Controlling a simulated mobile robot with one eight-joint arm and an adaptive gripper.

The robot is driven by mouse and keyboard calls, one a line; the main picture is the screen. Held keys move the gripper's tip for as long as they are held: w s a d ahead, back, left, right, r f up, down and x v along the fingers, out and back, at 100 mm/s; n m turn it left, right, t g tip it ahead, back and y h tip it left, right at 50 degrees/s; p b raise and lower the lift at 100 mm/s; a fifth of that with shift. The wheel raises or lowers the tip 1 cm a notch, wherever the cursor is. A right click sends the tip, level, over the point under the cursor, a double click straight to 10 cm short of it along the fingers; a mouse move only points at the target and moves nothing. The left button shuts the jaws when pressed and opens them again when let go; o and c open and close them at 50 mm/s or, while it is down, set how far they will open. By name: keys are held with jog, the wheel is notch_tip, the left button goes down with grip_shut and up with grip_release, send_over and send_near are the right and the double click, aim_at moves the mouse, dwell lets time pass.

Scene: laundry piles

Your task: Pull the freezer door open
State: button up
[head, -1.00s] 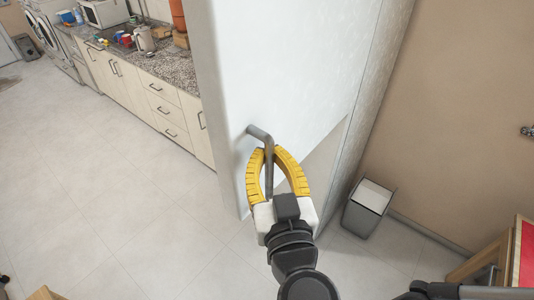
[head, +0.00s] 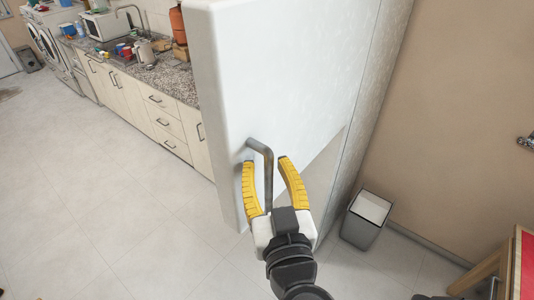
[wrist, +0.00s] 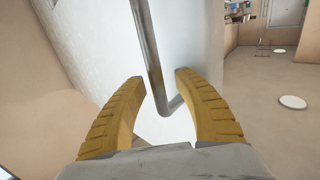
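The freezer door (head: 285,65) is a tall white panel in the middle of the head view. Its grey bar handle (head: 267,165) bends out from the door and runs down. My gripper (head: 266,162) has yellow fingers spread apart, one on each side of the handle in the head view. In the wrist view the fingers of my gripper (wrist: 161,75) are also apart, and the handle (wrist: 148,50) runs down between and beyond them, its lower bend near the right fingertip. I cannot tell whether that finger touches it. The door looks shut.
A grey bin (head: 366,219) stands on the floor right of the freezer, by the beige wall. A counter (head: 165,78) with drawers, a kettle and a microwave lies at the back left. The tiled floor (head: 110,200) at left is clear.

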jog(key=shift+r, duration=4.95)
